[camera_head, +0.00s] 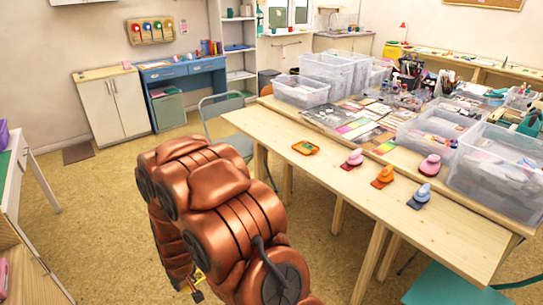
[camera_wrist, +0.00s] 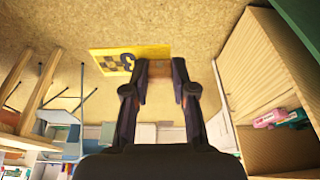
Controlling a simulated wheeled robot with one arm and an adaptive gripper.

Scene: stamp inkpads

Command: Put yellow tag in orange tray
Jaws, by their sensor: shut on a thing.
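The yellow tag (camera_wrist: 108,60), with a dark checkered pattern and a dark mark, is between the fingertips of my gripper (camera_wrist: 160,68) in the wrist view. The gripper is shut on its edge and holds it above the tan floor. In the head view my copper-coloured arm hides most of the gripper; only a small yellow and dark bit shows at its lower left. The small orange tray (camera_head: 305,148) lies on the wooden table (camera_head: 262,122), near its left front edge. The gripper is away from the table, lower left of the tray.
Clear plastic boxes (camera_head: 495,165) and cards lie behind. A wooden shelf unit (camera_wrist: 265,85) is close on the right in the wrist view. A folding chair (camera_head: 225,105) stands beyond the table.

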